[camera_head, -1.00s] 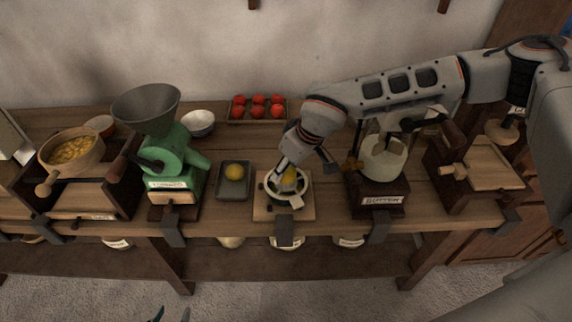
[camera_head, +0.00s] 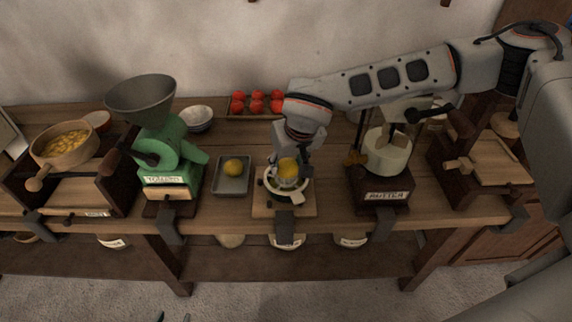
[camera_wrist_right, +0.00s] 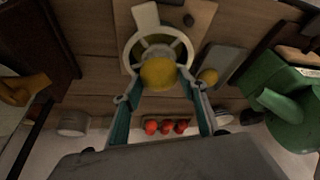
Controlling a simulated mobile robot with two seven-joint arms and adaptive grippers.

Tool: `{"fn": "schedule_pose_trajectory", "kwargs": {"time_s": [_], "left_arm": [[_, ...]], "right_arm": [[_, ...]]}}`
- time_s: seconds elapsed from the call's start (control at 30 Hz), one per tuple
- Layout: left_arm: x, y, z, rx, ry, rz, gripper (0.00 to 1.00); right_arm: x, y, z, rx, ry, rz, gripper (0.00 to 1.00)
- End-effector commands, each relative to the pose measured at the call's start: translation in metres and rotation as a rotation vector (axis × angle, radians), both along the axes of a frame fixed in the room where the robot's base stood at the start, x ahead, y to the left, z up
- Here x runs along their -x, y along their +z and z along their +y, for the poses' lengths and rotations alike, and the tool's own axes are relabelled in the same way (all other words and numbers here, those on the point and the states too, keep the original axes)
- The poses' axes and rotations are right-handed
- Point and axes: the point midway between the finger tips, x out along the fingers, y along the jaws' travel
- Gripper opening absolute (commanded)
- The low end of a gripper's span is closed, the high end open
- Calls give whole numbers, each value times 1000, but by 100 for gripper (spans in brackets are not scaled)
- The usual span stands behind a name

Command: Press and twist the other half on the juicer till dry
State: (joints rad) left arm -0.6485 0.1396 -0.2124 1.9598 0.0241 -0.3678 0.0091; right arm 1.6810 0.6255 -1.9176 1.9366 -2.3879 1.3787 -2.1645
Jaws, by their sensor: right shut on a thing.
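The juicer (camera_head: 271,187) is a pale ring-shaped dish on a wooden board near the front edge of the bench. My right gripper (camera_head: 287,177) points down over it, shut on a yellow lemon half (camera_head: 288,168). In the right wrist view the lemon half (camera_wrist_right: 158,73) sits between the two fingers, overlapping the near part of the juicer's ring (camera_wrist_right: 131,52). I cannot tell whether it touches the juicer's cone. Another yellow lemon piece (camera_head: 233,167) lies in a small grey tray (camera_head: 231,187) left of the juicer.
A green grinder (camera_head: 170,165) stands left of the tray. A dark-based machine with a pale jar (camera_head: 386,155) stands right of the juicer. Behind are a crate of red tomatoes (camera_head: 257,103) and white bowls (camera_head: 197,118). The floor in front is clear.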

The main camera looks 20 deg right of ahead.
Motion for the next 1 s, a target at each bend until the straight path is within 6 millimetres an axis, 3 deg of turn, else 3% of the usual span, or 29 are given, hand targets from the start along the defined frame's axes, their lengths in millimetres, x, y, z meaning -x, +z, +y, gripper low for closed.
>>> {"fn": "schedule_pose_trajectory", "kwargs": {"time_s": [0.27, 1.0], "left_arm": [[1, -5, 0, 0, 0, 1, 40], [-4, 32, 0, 2, 0, -11, 40]], "right_arm": [[1, -2, -2, 3, -127, 5, 19], [1, -1, 1, 0, 324, 4, 19]]}}
